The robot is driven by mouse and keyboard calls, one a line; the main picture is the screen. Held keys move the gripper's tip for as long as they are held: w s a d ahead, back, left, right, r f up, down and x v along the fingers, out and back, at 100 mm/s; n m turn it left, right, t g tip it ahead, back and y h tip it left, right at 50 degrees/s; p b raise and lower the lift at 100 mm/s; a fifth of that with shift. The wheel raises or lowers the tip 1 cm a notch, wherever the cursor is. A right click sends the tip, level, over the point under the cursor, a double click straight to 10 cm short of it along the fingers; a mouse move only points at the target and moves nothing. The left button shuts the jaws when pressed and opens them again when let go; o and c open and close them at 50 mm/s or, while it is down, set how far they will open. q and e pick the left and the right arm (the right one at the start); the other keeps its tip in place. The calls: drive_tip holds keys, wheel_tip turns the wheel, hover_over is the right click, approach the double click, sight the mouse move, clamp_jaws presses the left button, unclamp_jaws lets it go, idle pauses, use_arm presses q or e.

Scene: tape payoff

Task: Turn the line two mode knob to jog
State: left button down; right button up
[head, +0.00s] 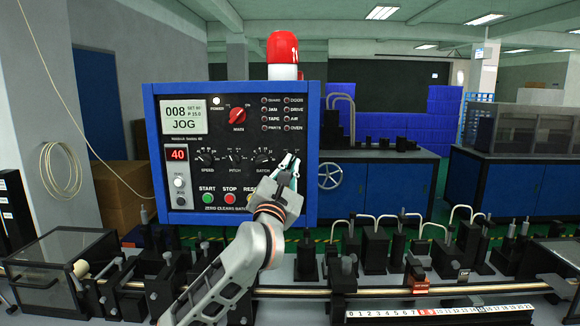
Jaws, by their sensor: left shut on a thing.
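A blue-framed control panel (150,150) stands in the middle of the head view. Its small screen (184,117) reads 008 and JOG. A red knob (237,115) sits near the panel's top middle. A row of black knobs runs below it: speed (204,159), pitch (234,159) and batch (262,158). My left gripper (290,161) reaches up from below to the right end of this row. It is shut on a knob there; its fingers hide the knob and its label, so I cannot read its pointer. My right gripper is not in view.
Green start (207,198) and red stop (229,198) buttons lie below the knobs, close to my left arm. A red beacon (282,50) tops the panel. A bench with black fixtures, a rail and a ruler (440,312) crosses the foreground.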

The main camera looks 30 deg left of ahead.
use_arm(q)
drive_tip(key=c, duration=2.2)
unclamp_jaws()
drive_tip(key=shift+o, duration=0.2)
drive_tip(key=v, duration=1.2)
drive_tip(key=shift+f, duration=0.15)
